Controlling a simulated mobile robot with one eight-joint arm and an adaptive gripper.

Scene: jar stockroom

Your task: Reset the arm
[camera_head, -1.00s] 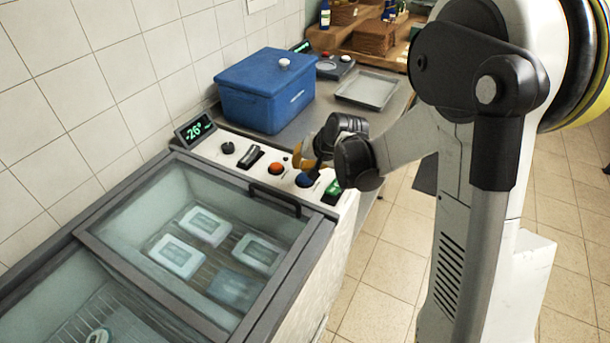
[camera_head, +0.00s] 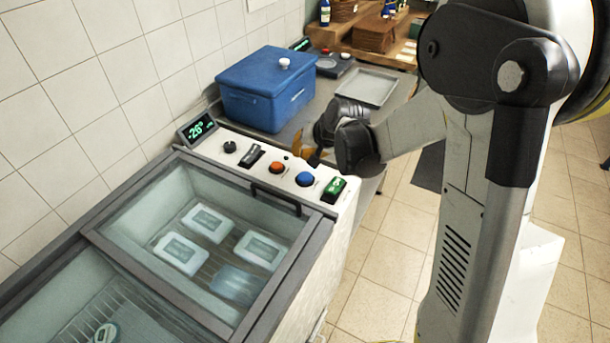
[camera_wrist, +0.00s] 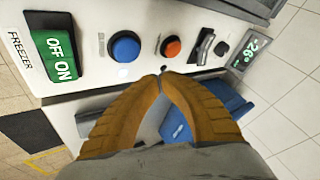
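My gripper (camera_wrist: 160,80) has two orange-brown ribbed fingers whose tips meet, with nothing held between them. In the head view my gripper (camera_head: 316,157) hangs beside the far edge of the freezer's control panel (camera_head: 232,171), partly hidden by my wrist. The panel carries a green OFF/ON switch (camera_head: 334,190), a blue button (camera_head: 305,179), an orange-red button (camera_head: 276,168), a dark lever (camera_head: 252,158) and a black knob (camera_head: 229,147). In the wrist view the fingertips show just below the blue button (camera_wrist: 125,47) and the orange-red button (camera_wrist: 171,47).
The glass-topped freezer (camera_head: 190,245) holds several white tubs. A blue lidded box (camera_head: 265,90) stands on the counter behind the panel, with a grey tray (camera_head: 366,87) to its right. A lit display (camera_head: 196,129) reads -26°. Tiled floor (camera_head: 370,300) is open at the right.

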